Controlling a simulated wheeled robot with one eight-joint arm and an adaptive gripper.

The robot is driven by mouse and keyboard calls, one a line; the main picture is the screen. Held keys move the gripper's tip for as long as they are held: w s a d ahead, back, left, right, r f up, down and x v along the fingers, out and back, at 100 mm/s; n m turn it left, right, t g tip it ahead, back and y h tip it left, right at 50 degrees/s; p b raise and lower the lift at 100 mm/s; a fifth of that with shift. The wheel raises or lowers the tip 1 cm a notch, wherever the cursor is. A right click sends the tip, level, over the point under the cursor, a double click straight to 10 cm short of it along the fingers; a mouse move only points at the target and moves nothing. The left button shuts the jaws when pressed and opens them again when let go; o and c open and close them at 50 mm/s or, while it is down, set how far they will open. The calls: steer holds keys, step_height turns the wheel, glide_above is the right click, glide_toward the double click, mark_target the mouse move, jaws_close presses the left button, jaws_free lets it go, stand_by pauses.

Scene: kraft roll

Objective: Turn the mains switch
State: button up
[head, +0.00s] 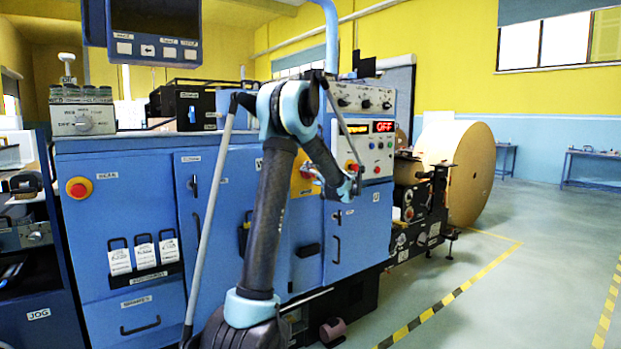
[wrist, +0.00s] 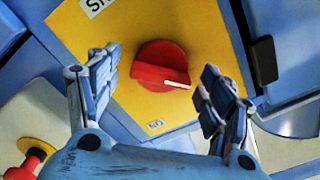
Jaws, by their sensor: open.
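The mains switch (wrist: 152,74) is a red rotary knob on a yellow plate (wrist: 110,30) in the wrist view. A white mark on the knob points right and slightly down. My gripper (wrist: 160,84) is open, with a finger on the left and one on the right of the knob, both apart from it. I cannot tell how far its tips are from the plate. In the head view, my gripper (head: 318,176) is at the yellow plate (head: 302,184) on the blue machine; my arm and gripper hide much of the plate there.
A red button (wrist: 32,158) shows at the lower left of the wrist view. A dark handle (wrist: 264,60) stands at right. In the head view, a red OFF display (head: 384,127) is above several buttons.

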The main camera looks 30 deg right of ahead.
steer(key=shift+s, duration=0.1)
steer(key=s, duration=1.1)
steer(key=shift+s+d, duration=0.35)
steer(key=shift+d, duration=0.1)
